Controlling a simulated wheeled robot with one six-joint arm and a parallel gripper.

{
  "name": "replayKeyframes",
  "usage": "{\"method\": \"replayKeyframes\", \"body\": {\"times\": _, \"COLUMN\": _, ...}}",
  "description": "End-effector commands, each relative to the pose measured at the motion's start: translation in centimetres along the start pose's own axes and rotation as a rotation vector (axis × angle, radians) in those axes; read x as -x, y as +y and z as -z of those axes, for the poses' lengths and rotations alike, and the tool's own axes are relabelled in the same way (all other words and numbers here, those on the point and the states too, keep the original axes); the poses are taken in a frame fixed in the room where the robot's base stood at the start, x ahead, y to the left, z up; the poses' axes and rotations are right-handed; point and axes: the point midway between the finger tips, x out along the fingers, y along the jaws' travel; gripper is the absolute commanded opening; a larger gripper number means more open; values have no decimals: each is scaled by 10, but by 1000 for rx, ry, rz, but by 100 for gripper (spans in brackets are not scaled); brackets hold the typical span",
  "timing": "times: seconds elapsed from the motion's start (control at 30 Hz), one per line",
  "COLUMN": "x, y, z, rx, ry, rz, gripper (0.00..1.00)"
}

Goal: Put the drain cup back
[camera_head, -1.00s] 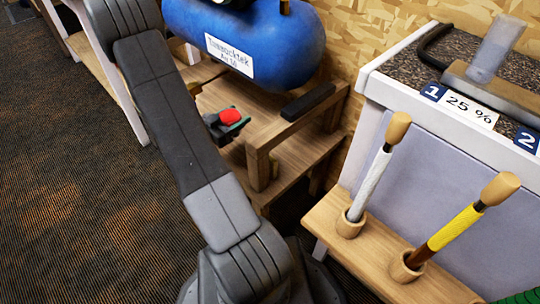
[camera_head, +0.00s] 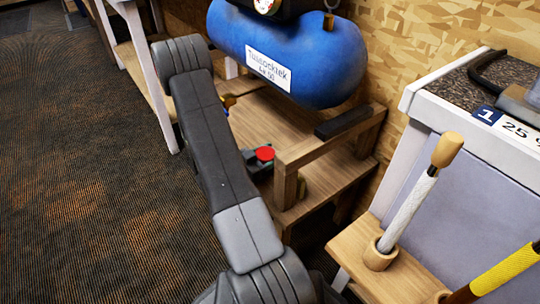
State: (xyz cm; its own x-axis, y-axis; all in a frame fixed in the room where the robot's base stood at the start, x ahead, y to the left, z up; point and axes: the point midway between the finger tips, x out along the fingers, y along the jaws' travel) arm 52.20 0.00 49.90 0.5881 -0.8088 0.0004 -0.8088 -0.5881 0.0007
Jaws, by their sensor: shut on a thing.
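A small round red thing (camera_head: 265,153), which looks like the drain cup, shows just right of my arm, over the lower wooden shelf below the blue tank. The dark grey part against its left side looks like my gripper (camera_head: 253,161), shut on the cup. My own arm link hides most of the gripper and wrist. I cannot tell whether the cup touches the shelf. The blue compressor tank (camera_head: 320,60) with its white label lies above and behind. A small brass-coloured part (camera_head: 229,101) shows beside my arm under the tank.
The wooden stand (camera_head: 345,172) has a post and rail just right of the red cup. A white bench (camera_head: 430,115) stands at the right, with a wooden rack (camera_head: 362,262) holding a white grip (camera_head: 408,212) and a yellow grip (camera_head: 505,272). Carpet (camera_head: 80,180) at left is clear.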

Motion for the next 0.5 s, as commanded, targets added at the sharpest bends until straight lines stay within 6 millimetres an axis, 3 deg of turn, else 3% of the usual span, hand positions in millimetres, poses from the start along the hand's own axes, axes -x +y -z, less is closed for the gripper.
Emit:
{"method": "replayKeyframes", "body": {"times": 0.17, "x": 0, "y": 0, "z": -4, "rx": 0, "ry": 0, "rz": 0, "gripper": 30}}
{"method": "replayKeyframes", "body": {"times": 0.2, "x": 0, "y": 0, "z": -3, "rx": 0, "ry": 0, "rz": 0, "gripper": 62}}
{"method": "replayKeyframes", "body": {"times": 0.3, "x": 0, "y": 0, "z": -3, "rx": 0, "ry": 0, "rz": 0, "gripper": 78}}
{"method": "replayKeyframes", "body": {"times": 0.5, "x": 0, "y": 0, "z": -3, "rx": 0, "ry": 0, "rz": 0, "gripper": 78}}
